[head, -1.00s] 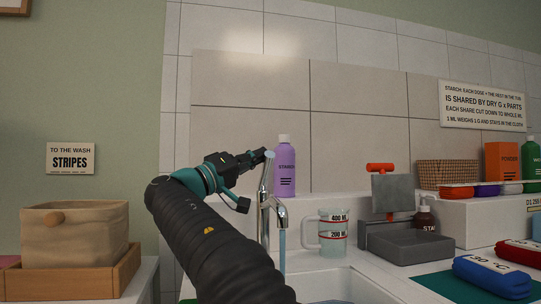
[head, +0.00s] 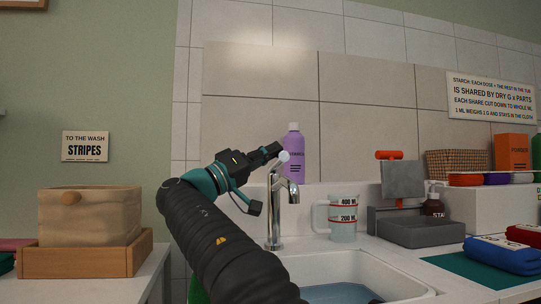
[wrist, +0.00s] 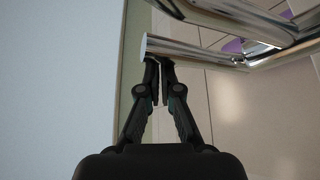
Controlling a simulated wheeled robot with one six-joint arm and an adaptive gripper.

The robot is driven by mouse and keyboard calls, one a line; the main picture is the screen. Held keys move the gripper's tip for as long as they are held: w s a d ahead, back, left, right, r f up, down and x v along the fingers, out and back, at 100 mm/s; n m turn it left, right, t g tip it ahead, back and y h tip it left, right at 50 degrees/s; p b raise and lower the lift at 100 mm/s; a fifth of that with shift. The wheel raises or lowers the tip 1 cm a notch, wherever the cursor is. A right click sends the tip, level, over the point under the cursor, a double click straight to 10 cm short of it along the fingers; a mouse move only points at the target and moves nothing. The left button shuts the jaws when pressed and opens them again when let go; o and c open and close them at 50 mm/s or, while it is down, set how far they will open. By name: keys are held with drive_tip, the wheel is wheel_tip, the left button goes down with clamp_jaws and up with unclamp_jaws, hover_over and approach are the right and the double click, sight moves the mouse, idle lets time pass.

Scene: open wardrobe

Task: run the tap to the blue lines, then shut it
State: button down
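The chrome tap (head: 274,215) stands at the back of the white sink (head: 400,280), with its spout over the basin. No stream shows below the spout. Bluish water (head: 338,293) lies in the basin; I can see no blue lines. My gripper (head: 277,150) is at the tap's lever (head: 284,157). In the wrist view the black fingertips (wrist: 159,62) are close together with a narrow gap and nothing visible between them. The round chrome end of the lever (wrist: 146,47) is just beyond the tips; whether they touch is unclear.
A purple bottle (head: 294,160) stands behind the tap. A measuring jug (head: 342,222) marked in red and a grey tray (head: 420,232) are to the right. A beige basket (head: 90,216) in a wooden tray stands at left. Folded cloths (head: 502,255) lie at right.

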drive_tip(key=shift+f, duration=0.3)
